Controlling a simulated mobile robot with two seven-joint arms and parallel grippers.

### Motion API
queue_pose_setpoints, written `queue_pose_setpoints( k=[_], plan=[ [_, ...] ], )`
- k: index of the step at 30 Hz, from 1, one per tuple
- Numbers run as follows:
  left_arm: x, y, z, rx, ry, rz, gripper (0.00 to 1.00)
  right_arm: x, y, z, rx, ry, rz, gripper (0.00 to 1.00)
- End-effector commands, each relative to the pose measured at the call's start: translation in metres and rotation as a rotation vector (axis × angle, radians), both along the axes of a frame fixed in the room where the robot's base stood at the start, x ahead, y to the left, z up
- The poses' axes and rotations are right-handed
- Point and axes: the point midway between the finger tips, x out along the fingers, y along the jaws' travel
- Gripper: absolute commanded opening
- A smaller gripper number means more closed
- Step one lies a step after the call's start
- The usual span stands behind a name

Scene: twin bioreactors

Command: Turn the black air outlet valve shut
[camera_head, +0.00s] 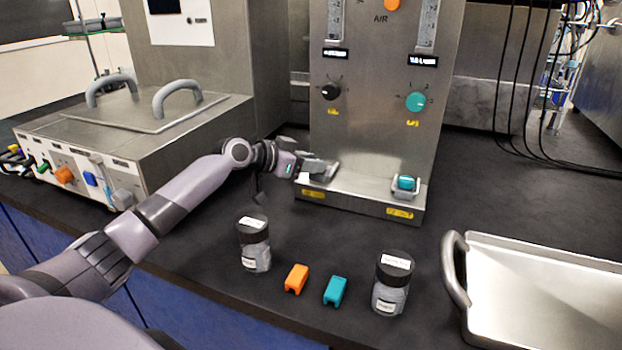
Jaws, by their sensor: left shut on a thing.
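My left gripper (325,168) reaches in from the left to the left end of the low ledge at the foot of the steel air panel (365,140). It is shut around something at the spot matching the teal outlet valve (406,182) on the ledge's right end. The black air outlet valve is hidden by the gripper there, so its turn angle cannot be seen. A black round knob (330,91) sits higher on the panel, with a larger teal knob (416,102) to its right. My right gripper is not in view.
On the dark bench in front stand two black-lidded jars (254,252) (390,290), with an orange block (296,279) and a teal block (335,291) between them. A metal tray (545,270) lies at right. A steel bath unit (140,125) stands at left.

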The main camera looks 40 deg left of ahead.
Motion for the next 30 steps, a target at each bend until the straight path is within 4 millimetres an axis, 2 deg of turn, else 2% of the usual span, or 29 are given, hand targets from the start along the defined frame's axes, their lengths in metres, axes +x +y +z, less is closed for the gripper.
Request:
queue_pose_setpoints(
  k=[1, 3, 12, 30],
  plan=[
    [0.001, 0.003, -0.007, 0.000, -0.002, -0.022, 0.03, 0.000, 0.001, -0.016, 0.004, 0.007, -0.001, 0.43],
    [0.001, 0.003, -0.007, -0.001, -0.002, -0.063, 0.03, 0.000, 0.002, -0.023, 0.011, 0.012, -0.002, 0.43],
    [0.004, 0.007, -0.004, -0.006, -0.002, -0.247, 0.03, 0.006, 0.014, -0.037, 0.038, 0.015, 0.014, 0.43],
    [0.007, 0.009, -0.001, -0.004, 0.002, -0.485, 0.03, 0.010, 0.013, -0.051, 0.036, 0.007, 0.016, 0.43]
  ],
)
